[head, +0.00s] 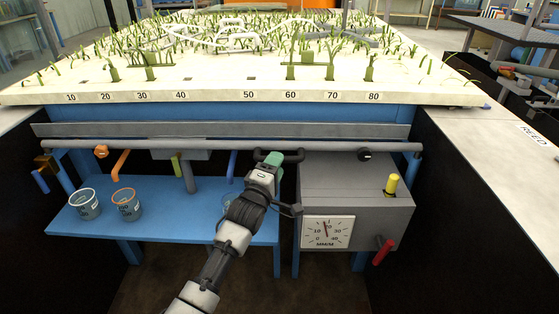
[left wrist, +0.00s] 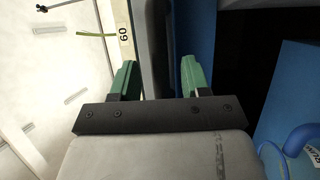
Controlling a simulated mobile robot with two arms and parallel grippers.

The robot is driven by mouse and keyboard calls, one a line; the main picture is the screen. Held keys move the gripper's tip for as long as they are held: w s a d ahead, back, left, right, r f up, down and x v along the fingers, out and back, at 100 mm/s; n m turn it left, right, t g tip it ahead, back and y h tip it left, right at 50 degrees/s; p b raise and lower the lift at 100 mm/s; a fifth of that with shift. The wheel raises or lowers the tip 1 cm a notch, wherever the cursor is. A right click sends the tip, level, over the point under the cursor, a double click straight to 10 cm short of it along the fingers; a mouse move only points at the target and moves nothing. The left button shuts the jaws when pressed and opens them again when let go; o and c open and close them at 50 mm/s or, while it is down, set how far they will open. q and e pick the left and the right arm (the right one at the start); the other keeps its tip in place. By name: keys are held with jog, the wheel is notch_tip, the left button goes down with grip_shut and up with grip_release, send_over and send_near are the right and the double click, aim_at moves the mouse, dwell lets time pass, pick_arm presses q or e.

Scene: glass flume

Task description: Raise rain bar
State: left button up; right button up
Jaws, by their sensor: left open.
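A long grey bar (head: 215,144) runs level across the front of the flume, under the numbered edge. I cannot tell for sure whether it is the rain bar. My left gripper (head: 270,160), with green fingers, is at a dark handle (head: 292,156) by this bar, right of the middle. In the left wrist view the open fingers (left wrist: 160,78) stand apart on both sides of a grey strip (left wrist: 158,40), with no clear grip on it. Whether they touch the handle is hidden. My right gripper is not in view.
A grey box (head: 350,180) with a dial (head: 328,231), yellow knob (head: 391,184) and red lever (head: 383,251) is on the right. The pale bed (head: 215,85) carries many green plants.

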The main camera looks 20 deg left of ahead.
pick_arm(q)
jog(key=shift+x, duration=1.45)
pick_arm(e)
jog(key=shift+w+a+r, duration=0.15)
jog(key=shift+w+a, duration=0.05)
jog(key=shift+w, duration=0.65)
pick_arm(q)
jog(key=shift+c, duration=0.4)
jog(key=c, duration=0.7)
grip_shut()
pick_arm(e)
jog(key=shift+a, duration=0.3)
